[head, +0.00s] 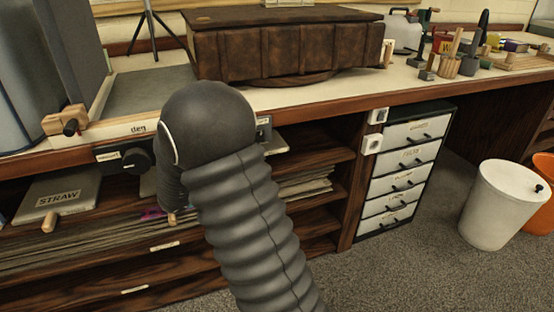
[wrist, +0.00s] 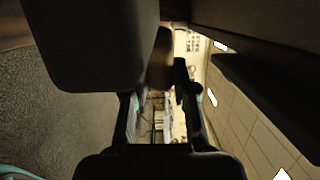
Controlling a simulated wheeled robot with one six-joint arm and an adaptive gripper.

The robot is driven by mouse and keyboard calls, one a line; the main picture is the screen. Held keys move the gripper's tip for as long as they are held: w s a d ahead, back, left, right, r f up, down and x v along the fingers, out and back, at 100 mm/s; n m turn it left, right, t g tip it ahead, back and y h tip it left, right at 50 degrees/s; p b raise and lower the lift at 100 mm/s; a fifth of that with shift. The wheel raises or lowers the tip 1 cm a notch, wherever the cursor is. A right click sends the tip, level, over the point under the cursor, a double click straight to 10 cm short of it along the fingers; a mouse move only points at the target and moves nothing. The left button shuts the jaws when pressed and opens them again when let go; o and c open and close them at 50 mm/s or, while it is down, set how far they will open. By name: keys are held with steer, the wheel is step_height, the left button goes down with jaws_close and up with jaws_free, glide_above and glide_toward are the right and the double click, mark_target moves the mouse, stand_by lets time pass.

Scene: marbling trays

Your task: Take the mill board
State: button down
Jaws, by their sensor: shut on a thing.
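In the head view my dark arm hides most of the gripper at the shelf under the bench. A small wooden tip (head: 172,218) shows just below the arm, at the shelf. The board's face and label are hidden, so its name cannot be read.
A board marked STRAW (head: 58,196) with a wooden handle lies on the shelf at left. The bench edge (head: 330,92) runs above the shelf. A drawer unit (head: 408,170) and a white bin (head: 503,205) stand to the right. Open carpet (head: 400,270) lies in front.

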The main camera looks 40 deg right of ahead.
steer(key=a, duration=0.7)
steer(key=shift+w+a, duration=0.15)
steer(key=shift+a, duration=0.2)
